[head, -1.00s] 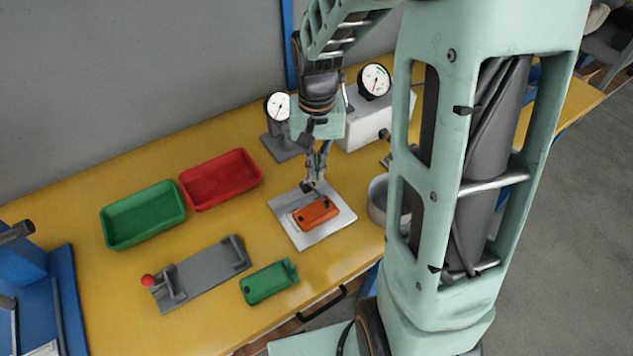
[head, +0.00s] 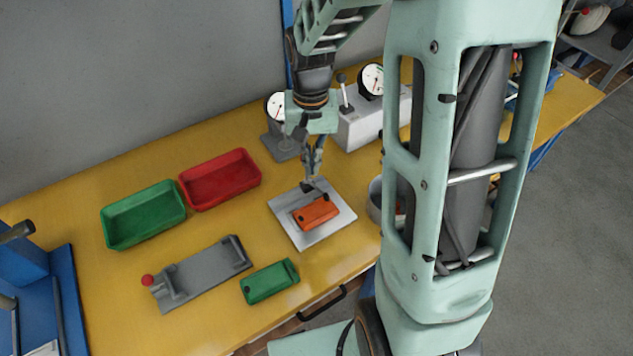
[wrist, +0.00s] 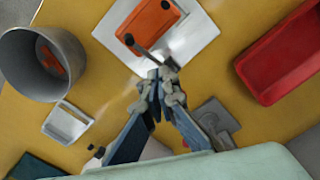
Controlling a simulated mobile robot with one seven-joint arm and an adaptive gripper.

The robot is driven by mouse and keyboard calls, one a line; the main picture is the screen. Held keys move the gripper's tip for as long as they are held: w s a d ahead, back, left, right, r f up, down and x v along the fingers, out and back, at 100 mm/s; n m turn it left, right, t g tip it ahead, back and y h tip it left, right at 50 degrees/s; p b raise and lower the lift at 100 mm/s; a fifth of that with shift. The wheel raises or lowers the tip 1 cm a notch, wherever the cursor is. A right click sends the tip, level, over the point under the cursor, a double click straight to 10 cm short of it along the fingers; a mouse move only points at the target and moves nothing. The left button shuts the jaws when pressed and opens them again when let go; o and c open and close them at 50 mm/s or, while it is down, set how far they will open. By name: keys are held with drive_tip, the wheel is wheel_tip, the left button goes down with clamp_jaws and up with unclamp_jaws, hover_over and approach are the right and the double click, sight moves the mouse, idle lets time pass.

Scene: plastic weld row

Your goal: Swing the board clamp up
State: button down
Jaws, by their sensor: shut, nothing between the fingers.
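A light square plate (head: 337,226) carries an orange part (head: 316,213), also in the wrist view (wrist: 152,22). A short grey bar with a dark end, seemingly the board clamp (wrist: 141,49), lies low across the orange part's edge. Its dark end shows small in the head view. My gripper (head: 314,178) is shut and empty, pointing down at the plate's back edge. In the wrist view its fingertips (wrist: 160,76) meet close by the bar's near end. I cannot tell whether they touch it; the fingers partly hide the hinge area.
A red tray (head: 228,198) and green tray (head: 112,233) stand to the left. A grey fixture with a red knob (head: 147,280) and a green part (head: 270,283) lie in front. A grey bin (wrist: 17,66) stands beside the plate. Gauges (head: 276,106) stand behind.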

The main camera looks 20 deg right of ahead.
drive_tip(key=shift+w+a+f, duration=0.1)
drive_tip(key=shift+w+a, duration=0.05)
drive_tip(key=shift+w, duration=0.45)
drive_tip(key=shift+w+a+f, duration=0.1)
drive_tip(key=shift+w+f, duration=0.05)
drive_tip(key=shift+w, duration=0.15)
idle(0.3)
drive_tip(key=shift+w+f, duration=0.1)
drive_tip(key=shift+w+a+f, duration=0.15)
drive_tip(key=shift+w, duration=0.15)
